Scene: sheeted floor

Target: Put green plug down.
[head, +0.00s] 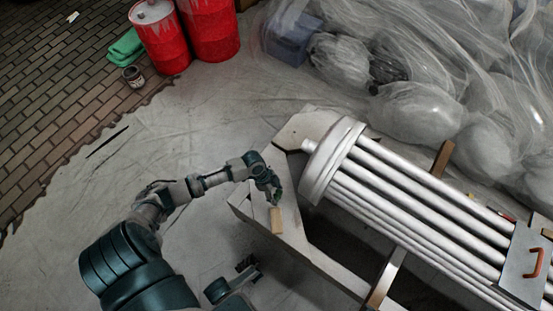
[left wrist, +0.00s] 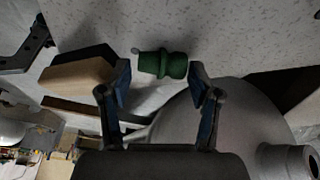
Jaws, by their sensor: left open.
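The green plug (left wrist: 163,64) shows in the left wrist view on a pale speckled surface. It lies just beyond and between the fingertips of my left gripper (left wrist: 162,88). The fingers are apart, with a visible gap on each side of the plug. In the head view my left gripper (head: 273,188) is low over the pale frame (head: 291,223), beside a wooden block (head: 277,221). The plug cannot be made out clearly there. A dark gripper at the bottom, seemingly my right one (head: 249,268), is too small to read.
A large ribbed metal cylinder (head: 400,190) rests on the frame just right of my left gripper. The wooden block (left wrist: 78,78) is close to the left finger in the wrist view. Red barrels (head: 160,35) and plastic-wrapped objects (head: 420,110) stand behind. The sheeted floor at left is mostly clear.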

